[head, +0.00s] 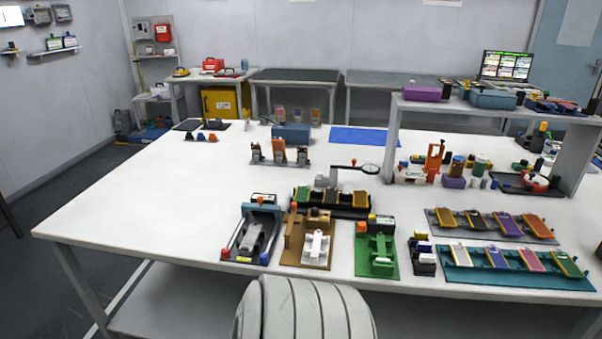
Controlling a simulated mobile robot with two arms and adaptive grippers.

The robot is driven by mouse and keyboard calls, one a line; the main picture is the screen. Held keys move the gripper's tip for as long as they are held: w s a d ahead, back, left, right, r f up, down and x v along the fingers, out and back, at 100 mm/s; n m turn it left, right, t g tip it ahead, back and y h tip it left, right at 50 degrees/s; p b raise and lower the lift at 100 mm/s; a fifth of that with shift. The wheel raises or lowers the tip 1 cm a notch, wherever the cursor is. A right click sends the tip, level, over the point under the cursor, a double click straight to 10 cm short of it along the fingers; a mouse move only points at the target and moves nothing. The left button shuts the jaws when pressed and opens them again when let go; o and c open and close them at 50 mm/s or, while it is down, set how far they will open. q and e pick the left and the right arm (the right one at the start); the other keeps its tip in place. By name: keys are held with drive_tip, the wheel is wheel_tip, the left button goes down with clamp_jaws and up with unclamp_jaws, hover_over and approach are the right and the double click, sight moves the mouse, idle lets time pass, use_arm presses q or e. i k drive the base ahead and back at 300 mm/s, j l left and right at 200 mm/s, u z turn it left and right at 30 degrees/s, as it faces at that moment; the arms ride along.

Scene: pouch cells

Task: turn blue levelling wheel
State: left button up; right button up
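A small blue part (264,258), which looks like the blue levelling wheel, sits at the front right corner of a dark device (248,230) with a grey block in its middle. A red part (225,253) sits at the device's front left corner. The device stands near the front edge of the white table, left of the middle. The parts are too small to show their exact shape or how they are turned. Neither of my grippers shows in the head view.
Right of the device stand a brown fixture (305,262), a green fixture (377,268) and a teal tray (515,285) of coloured cells. Behind are a black rack (335,212) and a magnifier (369,169). The table's left part (130,220) is clear.

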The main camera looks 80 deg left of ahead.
sight(263, 257)
drive_tip(key=u, duration=2.5)
